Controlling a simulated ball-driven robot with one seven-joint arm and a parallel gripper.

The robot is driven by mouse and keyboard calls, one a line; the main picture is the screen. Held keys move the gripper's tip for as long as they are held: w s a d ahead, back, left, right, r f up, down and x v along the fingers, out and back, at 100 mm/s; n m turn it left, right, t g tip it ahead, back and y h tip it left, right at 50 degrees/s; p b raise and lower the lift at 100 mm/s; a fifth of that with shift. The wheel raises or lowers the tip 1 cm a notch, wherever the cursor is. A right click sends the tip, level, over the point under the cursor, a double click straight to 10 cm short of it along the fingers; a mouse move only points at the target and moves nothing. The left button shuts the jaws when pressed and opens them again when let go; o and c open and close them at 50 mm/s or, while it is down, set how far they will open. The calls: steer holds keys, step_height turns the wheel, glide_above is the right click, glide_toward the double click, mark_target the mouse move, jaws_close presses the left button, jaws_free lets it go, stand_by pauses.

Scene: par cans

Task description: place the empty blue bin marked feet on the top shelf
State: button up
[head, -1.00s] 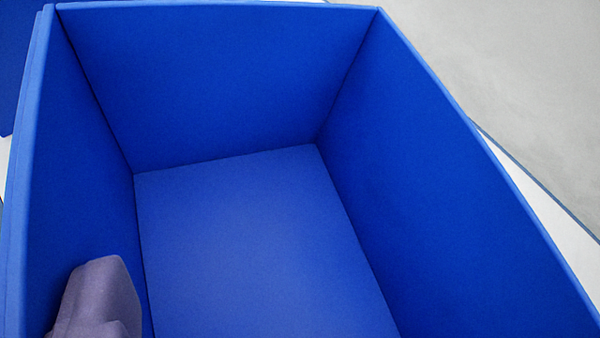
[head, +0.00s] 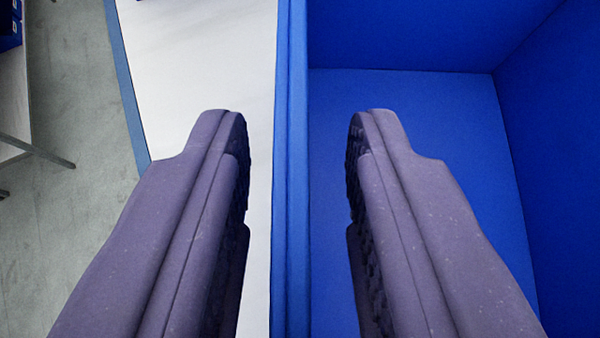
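The blue bin (head: 420,110) fills the right half of the head view. Its inside is empty where I can see it; no marking shows from here. My gripper (head: 298,130) is open, with its two purple-grey fingers on either side of the bin's left wall (head: 291,200). The left finger is outside the bin over the white surface, and the right finger is over the inside. A gap shows between each finger and the wall, so neither looks to be touching it. The top shelf cannot be made out.
The bin stands on a white surface (head: 200,60) with a blue edge strip (head: 125,80). Beyond it is bare grey floor (head: 75,200). At the far left are part of another white table (head: 12,100) and a dark blue object (head: 9,25).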

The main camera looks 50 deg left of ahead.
steer(key=shift+r, duration=0.15)
steer(key=shift+s+d+r, duration=0.1)
steer(key=shift+d+r, duration=0.05)
steer(key=shift+r, duration=0.1)
steer(key=b+v, duration=0.2)
steer(key=v, duration=0.9)
steer(key=shift+s+d+r, duration=0.1)
steer(key=shift+s+d, duration=0.1)
steer(key=shift+s, duration=0.05)
steer(key=w+d+r+m+t+h, duration=0.1)
steer(key=d+r+m+t+h, duration=0.3)
steer(key=d+r, duration=0.2)
steer(key=w+d+r+m+t+h, duration=0.2)
steer(key=d+r+m+t+h, duration=0.2)
steer(key=d, duration=0.7)
step_height(320, 180, up, 3)
steer(key=shift+w+d+f+m, duration=0.2)
steer(key=shift+w+f+m, duration=0.1)
steer(key=shift+m, duration=0.5)
steer(key=shift+s, duration=0.1)
